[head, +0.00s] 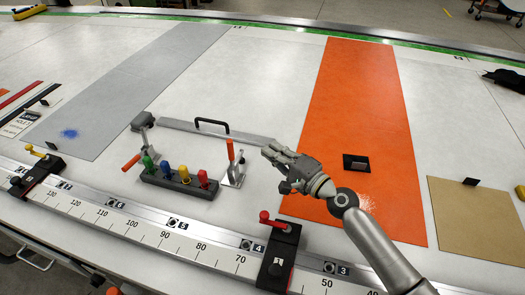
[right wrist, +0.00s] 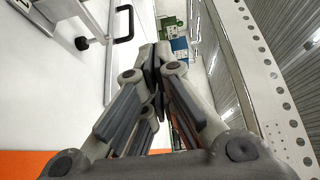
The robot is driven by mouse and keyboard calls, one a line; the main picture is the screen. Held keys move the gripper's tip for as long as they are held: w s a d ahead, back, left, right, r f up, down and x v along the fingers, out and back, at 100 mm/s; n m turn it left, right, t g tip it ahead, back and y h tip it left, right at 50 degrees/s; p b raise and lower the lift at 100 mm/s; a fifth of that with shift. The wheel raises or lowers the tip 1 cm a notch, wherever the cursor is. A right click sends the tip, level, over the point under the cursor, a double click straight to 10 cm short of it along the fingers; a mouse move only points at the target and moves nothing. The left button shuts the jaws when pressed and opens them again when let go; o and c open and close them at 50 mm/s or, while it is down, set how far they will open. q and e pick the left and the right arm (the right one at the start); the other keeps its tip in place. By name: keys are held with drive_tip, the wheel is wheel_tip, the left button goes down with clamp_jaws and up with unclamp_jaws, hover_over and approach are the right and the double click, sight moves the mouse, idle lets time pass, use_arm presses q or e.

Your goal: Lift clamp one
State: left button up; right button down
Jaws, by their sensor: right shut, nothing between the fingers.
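Two toggle clamps with orange handles stand on the white table in the head view; I cannot tell which is clamp one. The right clamp (head: 234,172) has its handle upright. The left clamp (head: 144,128) has its orange handle (head: 131,162) slanting down low. My right gripper (head: 268,150) is shut and empty, just right of the right clamp and apart from it. In the right wrist view the shut fingers (right wrist: 155,58) point away, with a clamp's black-tipped spindle (right wrist: 82,43) at the upper left. My left gripper is out of view.
A grey bar (head: 185,128) and a black handle (head: 212,123) lie near the clamps. A black block with coloured knobs (head: 180,183) stands between them. A ruled rail (head: 150,226) with red and yellow knob stops runs along the front. An orange sheet (head: 360,95) lies right.

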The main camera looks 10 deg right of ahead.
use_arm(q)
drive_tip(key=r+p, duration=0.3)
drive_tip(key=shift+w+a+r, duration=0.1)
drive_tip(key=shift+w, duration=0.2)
use_arm(e)
drive_tip(key=w+a, duration=0.3)
drive_tip(key=a, duration=0.4)
drive_tip(key=shift+w+a, duration=0.3)
drive_tip(key=shift+w, duration=0.05)
use_arm(q)
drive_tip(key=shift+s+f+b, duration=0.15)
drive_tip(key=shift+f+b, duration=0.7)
drive_tip(key=shift+b, duration=0.05)
use_arm(e)
drive_tip(key=shift+s+a+n, duration=0.1)
drive_tip(key=shift+s+n, duration=0.15)
drive_tip(key=shift+n, duration=0.05)
